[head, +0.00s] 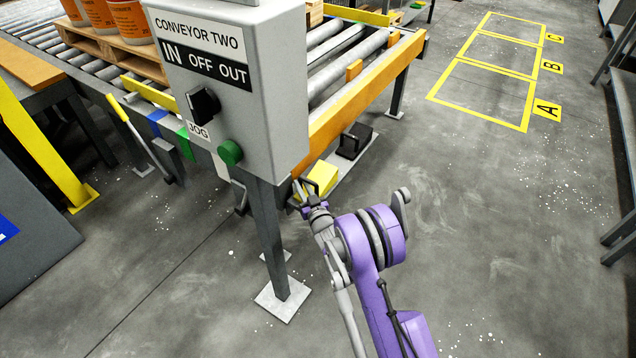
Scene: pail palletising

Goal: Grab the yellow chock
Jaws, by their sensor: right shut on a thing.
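The yellow chock (322,178) is a small yellow block low beside the conveyor's orange end rail, just right of the control box post. My right gripper (307,188) is at the chock's left side, shut on it. The fingers are small in view and partly hidden behind the wrist. A black block (354,140) sits just beyond the chock on a grey plate (345,165). My left gripper is not in view.
The conveyor two control box (232,80) stands on a grey post (270,235) close to the left of my right arm. The roller conveyor (340,62) carries orange pails (125,18) on a pallet at the back left. Yellow floor bays (487,92) lie at the back right. Open floor (510,250) is to the right.

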